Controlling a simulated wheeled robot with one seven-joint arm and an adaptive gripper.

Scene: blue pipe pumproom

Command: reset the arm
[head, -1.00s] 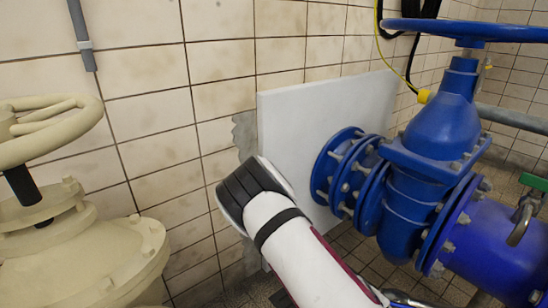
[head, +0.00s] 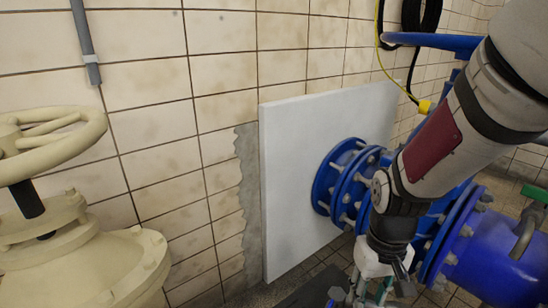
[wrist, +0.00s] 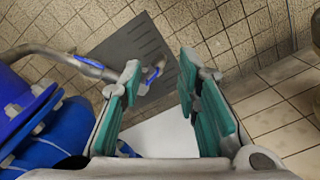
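My gripper (wrist: 160,100) shows in the wrist view with its two teal-padded fingers apart and nothing between them. In the head view my arm comes in from the upper right, and the gripper (head: 375,290) hangs at its lower end near the bottom edge, partly cut off. It is in front of the blue valve and pipe (head: 485,245), which the arm partly hides. In the wrist view, blue flanged pipework (wrist: 45,125) is at the left of the fingers.
A white panel (head: 300,180) stands against the tiled wall behind the blue flanges (head: 345,180). A cream valve with a handwheel (head: 85,255) stands at left. In the wrist view a grey floor plate (wrist: 135,50) lies beyond the fingers.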

